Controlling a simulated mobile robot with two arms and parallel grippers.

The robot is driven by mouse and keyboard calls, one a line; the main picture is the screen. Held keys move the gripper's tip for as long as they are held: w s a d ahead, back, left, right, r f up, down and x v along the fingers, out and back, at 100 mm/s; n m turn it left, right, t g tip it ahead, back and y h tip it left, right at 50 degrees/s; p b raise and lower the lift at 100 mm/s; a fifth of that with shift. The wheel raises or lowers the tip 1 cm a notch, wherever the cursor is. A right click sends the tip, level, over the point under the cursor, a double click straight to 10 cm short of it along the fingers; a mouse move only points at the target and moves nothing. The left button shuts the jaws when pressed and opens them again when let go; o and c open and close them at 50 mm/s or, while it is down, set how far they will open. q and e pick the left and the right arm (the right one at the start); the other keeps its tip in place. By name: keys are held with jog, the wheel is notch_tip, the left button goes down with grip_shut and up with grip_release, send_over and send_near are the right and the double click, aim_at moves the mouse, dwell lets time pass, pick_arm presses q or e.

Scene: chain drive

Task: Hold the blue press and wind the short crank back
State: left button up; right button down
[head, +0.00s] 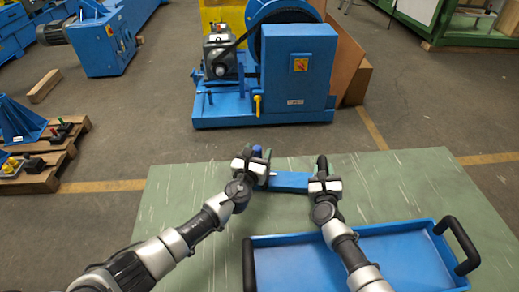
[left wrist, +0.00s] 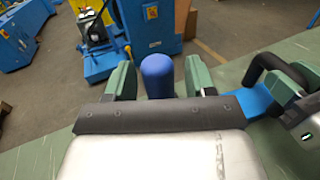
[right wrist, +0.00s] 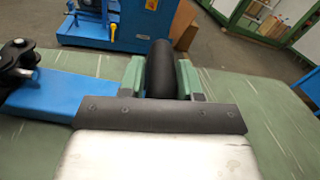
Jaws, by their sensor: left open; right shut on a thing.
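The blue press (head: 290,181) lies on the green table between my two grippers. My right gripper (head: 323,168) is shut on its black handle (right wrist: 160,68), which stands between the green finger pads in the right wrist view. My left gripper (head: 254,158) is open at the press's left end. A dark blue knob (left wrist: 157,76) stands upright between its fingers, with a gap to the pads on both sides. It also shows in the head view (head: 257,151). I cannot make out the rest of the short crank, as my left gripper hides it.
A blue tray (head: 300,240) with black handles sits at the table's front right, under my right arm. The green table (head: 420,190) is bare to the right and left. A blue machine (head: 300,70) stands on the floor beyond the table.

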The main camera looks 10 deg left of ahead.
pick_arm(q)
jog(key=shift+x, duration=0.8)
jog(key=c, duration=0.9)
jog(key=shift+y, duration=0.3)
jog(key=shift+w+a+n+g+y, duration=0.2)
jog(key=shift+w+n+y, duration=0.3)
jog(key=shift+n+y, duration=1.1)
jog(key=shift+w+a+n+g+y, duration=0.2)
jog(key=shift+w+n+y, duration=0.6)
jog(key=shift+y, duration=1.35)
jog(key=shift+w+a+n+g+y, duration=0.1)
jog(key=shift+w+n+g+y, duration=0.2)
jog(key=shift+n+y, duration=1.4)
jog(key=shift+y, duration=0.35)
